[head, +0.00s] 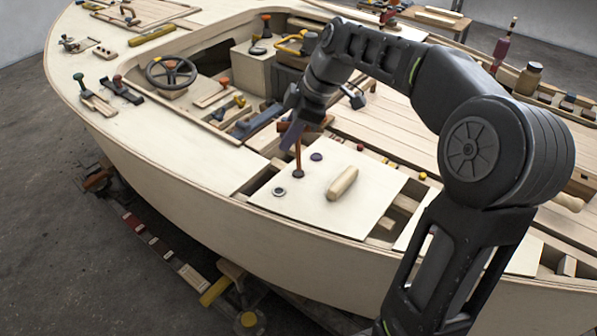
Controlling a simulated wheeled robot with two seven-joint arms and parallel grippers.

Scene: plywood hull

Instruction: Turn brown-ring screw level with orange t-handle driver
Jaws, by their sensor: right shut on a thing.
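My right gripper (293,128) reaches over the pale plywood panel (308,203) and is shut on the orange t-handle driver (298,153). The gripper hides most of the driver's handle. The orange-brown shaft points down, nearly upright, and its tip meets a small dark round screw (298,174) on the panel. This seems to be the brown-ring screw; its ring colour and height are too small to tell. A purple-ringed screw (316,157) lies behind it to the right, and a grey-ringed screw (279,191) lies in front to the left. My left gripper is not in view.
A pale wooden handle (342,183) sits on the panel, right of the screws. Open slots border the panel. A steering wheel (171,72), tools and blocks lie on the hull's left deck. A brown jar (528,78) stands at the right.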

